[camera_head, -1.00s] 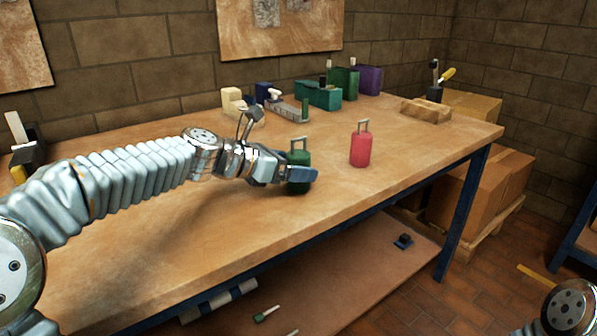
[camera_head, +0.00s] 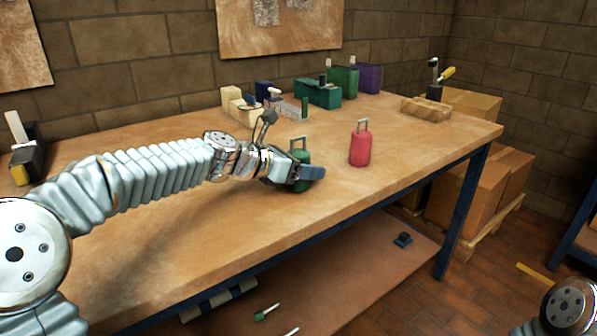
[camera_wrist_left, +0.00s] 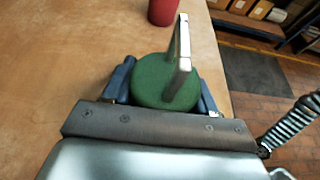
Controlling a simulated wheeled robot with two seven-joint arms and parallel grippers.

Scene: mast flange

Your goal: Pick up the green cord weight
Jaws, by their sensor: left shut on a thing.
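The green cord weight (camera_head: 302,157) is a small cylinder with a metal loop handle on top. It stands upright on the workbench (camera_head: 220,235) near the front edge. My left gripper (camera_head: 305,175) is shut on its body, with one blue finger across the near side in the head view. In the left wrist view the green weight (camera_wrist_left: 165,82) sits between the two blue fingers of my left gripper (camera_wrist_left: 165,85), its handle rising between them. Whether its base touches the bench is hidden. My right gripper is not in view; only part of my right arm shows at the lower right.
A red cord weight (camera_head: 360,147) stands to the right; it also shows in the left wrist view (camera_wrist_left: 162,12). Green blocks (camera_head: 318,93), a purple block (camera_head: 367,78) and a wooden block (camera_head: 425,109) are at the back. Cardboard boxes (camera_head: 468,205) stand beyond the bench's right end.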

